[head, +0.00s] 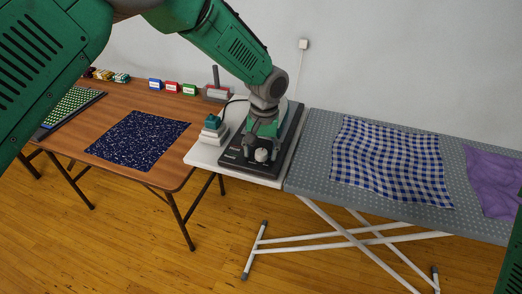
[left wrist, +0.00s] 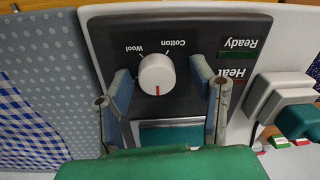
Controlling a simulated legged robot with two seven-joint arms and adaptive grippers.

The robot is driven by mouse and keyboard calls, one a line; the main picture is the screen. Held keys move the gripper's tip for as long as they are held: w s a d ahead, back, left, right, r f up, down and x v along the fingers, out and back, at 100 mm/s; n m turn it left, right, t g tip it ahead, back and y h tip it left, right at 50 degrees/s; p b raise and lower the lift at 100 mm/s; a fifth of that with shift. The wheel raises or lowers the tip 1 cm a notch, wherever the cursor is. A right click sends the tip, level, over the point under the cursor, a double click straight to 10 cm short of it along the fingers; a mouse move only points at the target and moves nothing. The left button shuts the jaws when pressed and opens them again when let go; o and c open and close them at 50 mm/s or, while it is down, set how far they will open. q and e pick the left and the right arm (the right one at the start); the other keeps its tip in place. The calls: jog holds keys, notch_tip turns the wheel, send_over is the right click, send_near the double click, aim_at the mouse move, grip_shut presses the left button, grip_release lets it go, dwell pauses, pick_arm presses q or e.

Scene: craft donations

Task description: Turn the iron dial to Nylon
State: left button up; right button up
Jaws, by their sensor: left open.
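The iron's control panel (left wrist: 185,50) is dark, with a round white dial (left wrist: 157,74) on it. The dial's red mark points toward my gripper's palm, at the bottom of the left wrist view. The labels Wool and Cotton read upside down on the dial's far side. No Nylon label shows. My left gripper (left wrist: 172,88) is open, its fingers on either side of the dial; I cannot tell whether they touch it. In the head view my left gripper (head: 262,143) is over the iron's base (head: 233,158), at the dial (head: 262,155). My right gripper is out of view.
The panel also reads Ready and Heat. A grey ironing board (head: 313,150) with a blue checked cloth (head: 390,162) and a purple cloth (head: 496,180) is to the right. A stepped white-and-teal object (head: 212,132) stands left of the base. A wooden table (head: 85,125) holds dark blue fabric (head: 138,138).

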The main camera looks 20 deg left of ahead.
pick_arm(q)
jog(key=shift+d, duration=0.25)
jog(key=c, duration=1.1)
jog(key=shift+c, duration=0.2)
jog(key=shift+a+r+m, duration=0.1)
jog(key=shift+m, duration=0.3)
jog(key=shift+m+p, duration=0.6)
jog(key=m+p, duration=0.1)
jog(key=m, duration=0.3)
jog(key=shift+p, duration=0.35)
jog(key=m+p, duration=0.1)
jog(key=m, duration=0.3)
jog(key=shift+t, duration=0.3)
jog(key=shift+m+p, duration=0.4)
jog(key=shift+m, duration=1.4)
jog(key=shift+w, duration=0.1)
